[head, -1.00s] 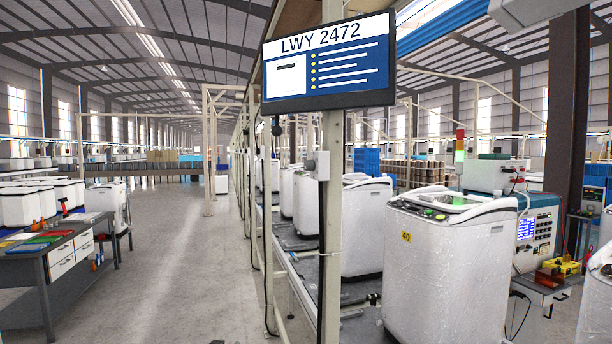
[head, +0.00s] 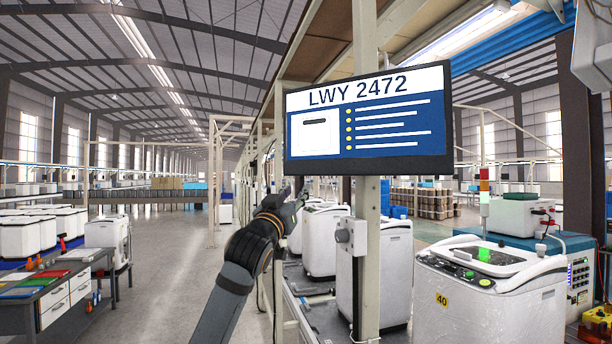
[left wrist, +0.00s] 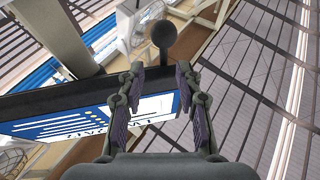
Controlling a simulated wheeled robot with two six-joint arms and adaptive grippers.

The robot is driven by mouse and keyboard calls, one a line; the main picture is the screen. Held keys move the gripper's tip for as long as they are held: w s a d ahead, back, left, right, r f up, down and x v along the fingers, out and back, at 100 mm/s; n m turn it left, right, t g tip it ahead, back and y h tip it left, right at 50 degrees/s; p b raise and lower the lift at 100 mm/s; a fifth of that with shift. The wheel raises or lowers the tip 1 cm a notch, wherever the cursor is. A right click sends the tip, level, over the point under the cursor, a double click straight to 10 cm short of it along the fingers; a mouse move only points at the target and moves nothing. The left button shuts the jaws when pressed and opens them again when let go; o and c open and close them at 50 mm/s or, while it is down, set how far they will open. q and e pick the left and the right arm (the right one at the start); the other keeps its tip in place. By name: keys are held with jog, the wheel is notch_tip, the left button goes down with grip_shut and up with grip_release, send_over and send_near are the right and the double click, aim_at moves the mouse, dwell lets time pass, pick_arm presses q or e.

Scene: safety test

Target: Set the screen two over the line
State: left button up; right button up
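The screen (head: 385,140), a flat dark-framed panel reading "LWY 2472", is mounted at a pale upright post over the line. My left gripper (head: 297,197) is just below and behind its lower left corner in the head view. In the left wrist view the gripper (left wrist: 160,68) is open, its two fingers apart with nothing clamped between them. The screen (left wrist: 60,108) lies beyond the fingers there, appearing upside down, and a dark round knob on a short stem (left wrist: 163,33) stands just past the fingertips at the screen's edge. My right gripper is not in view.
White washing machines (head: 490,290) stand along the line on the right, one tagged 40. A grey switch box (head: 351,236) is on the post. A workbench (head: 65,300) with coloured sheets is at the left. The aisle (head: 165,250) is clear.

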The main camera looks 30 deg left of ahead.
aim_at(301, 184)
pick_arm(q)
jog(key=p+x, duration=0.1)
jog(key=x, duration=0.1)
jog(key=p+x, duration=0.1)
jog(key=x, duration=0.1)
jog(key=p+x, duration=0.2)
jog(key=x, duration=0.1)
jog(key=shift+w+a+f, duration=0.1)
jog(key=shift+a+f, duration=0.05)
jog(key=shift+a, duration=0.25)
jog(key=shift+w, duration=0.2)
jog(key=shift+d, duration=0.1)
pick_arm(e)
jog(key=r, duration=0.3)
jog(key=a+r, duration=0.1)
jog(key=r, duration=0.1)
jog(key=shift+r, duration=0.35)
pick_arm(q)
jog(key=shift+w, duration=0.1)
jog(key=c, duration=0.6)
grip_shut()
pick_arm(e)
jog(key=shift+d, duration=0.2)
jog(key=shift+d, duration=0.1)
